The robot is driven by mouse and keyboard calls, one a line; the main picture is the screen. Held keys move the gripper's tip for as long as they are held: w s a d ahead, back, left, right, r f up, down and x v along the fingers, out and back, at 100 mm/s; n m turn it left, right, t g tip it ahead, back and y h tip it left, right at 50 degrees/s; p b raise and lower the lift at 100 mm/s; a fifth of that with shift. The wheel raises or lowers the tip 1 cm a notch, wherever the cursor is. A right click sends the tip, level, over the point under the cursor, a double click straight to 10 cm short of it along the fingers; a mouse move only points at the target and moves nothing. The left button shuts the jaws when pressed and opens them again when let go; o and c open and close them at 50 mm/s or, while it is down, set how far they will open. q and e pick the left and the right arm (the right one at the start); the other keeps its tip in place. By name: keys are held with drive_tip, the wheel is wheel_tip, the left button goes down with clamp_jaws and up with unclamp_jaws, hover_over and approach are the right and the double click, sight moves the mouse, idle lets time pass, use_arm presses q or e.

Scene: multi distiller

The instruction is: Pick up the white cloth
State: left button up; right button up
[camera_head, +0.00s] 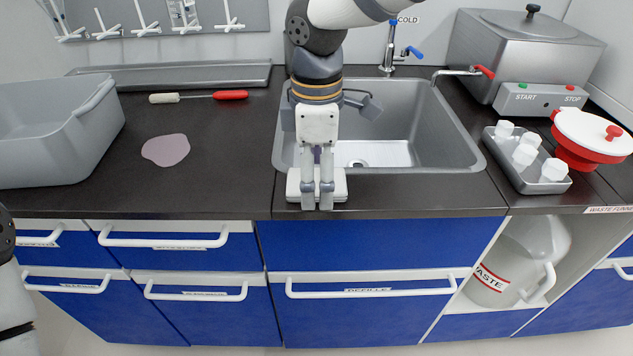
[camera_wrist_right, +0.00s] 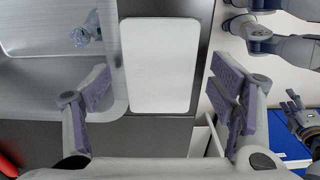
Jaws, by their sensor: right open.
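The white cloth (camera_head: 293,184) lies on the dark counter between the sink and the front edge, partly hidden by my right gripper in the head view. In the right wrist view the cloth (camera_wrist_right: 160,65) is a flat white rectangle with rounded corners. My right gripper (camera_head: 317,204) points down over the cloth. In the right wrist view my right gripper (camera_wrist_right: 160,92) is open, with fingers apart on both sides of the cloth and nothing between them. Contact with the cloth cannot be told. Only a link of my left arm shows at the head view's left edge.
The sink (camera_head: 430,130) lies just behind the cloth. A grey tub (camera_head: 45,135), a pinkish patch (camera_head: 166,150) and a red-handled tool (camera_head: 230,95) are to the left. A tray (camera_head: 545,187) with white pieces and a red-white funnel (camera_head: 590,135) are to the right.

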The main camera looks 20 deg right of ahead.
drive_tip(key=c, duration=1.2)
drive_tip(key=shift+o, duration=0.2)
